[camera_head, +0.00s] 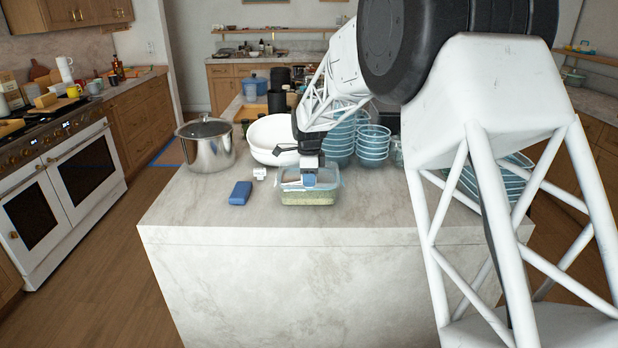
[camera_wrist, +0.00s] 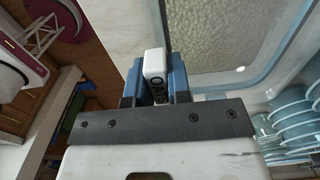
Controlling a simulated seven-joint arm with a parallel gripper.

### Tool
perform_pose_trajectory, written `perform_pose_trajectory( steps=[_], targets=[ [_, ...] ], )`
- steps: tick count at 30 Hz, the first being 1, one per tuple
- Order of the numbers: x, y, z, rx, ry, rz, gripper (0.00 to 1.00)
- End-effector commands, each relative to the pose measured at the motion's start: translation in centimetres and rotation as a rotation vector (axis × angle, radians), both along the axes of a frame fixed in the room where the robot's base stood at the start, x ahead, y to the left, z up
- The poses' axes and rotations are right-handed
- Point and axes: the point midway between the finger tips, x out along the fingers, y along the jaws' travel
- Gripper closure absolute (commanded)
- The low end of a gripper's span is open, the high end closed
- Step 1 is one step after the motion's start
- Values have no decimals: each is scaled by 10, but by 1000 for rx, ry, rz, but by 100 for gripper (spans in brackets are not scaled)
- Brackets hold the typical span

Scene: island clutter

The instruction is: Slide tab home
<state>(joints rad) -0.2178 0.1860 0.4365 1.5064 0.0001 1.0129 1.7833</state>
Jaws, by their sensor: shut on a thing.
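A clear, blue-rimmed container (camera_head: 311,198) with pale green contents stands near the front of the island. Its rim and grainy contents (camera_wrist: 205,30) fill the upper right of the wrist view. My gripper (camera_head: 309,180) is at the container's top, pointing down. In the wrist view its blue fingers (camera_wrist: 155,88) are shut on a small white piece with dark marks, which looks like the tab (camera_wrist: 154,63). The tab's far end, and whether it touches the container, cannot be made out.
A dark blue block (camera_head: 240,193) and a small white item (camera_head: 259,173) lie left of the container. A steel pot (camera_head: 207,146), white bowls (camera_head: 272,137) and stacked blue bowls (camera_head: 372,145) stand behind. The island's front left is clear.

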Motion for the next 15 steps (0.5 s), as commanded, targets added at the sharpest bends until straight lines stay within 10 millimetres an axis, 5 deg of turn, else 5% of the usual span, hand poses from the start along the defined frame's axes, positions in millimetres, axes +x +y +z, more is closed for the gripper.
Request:
perform_pose_trajectory(
  steps=[3, 4, 9, 15],
  targets=[
    [0, 0, -2, 0, 0, 0, 100],
    [0, 0, -2, 0, 0, 0, 80],
    [0, 0, -2, 0, 0, 0, 54],
    [0, 0, -2, 0, 0, 0, 52]
  ],
)
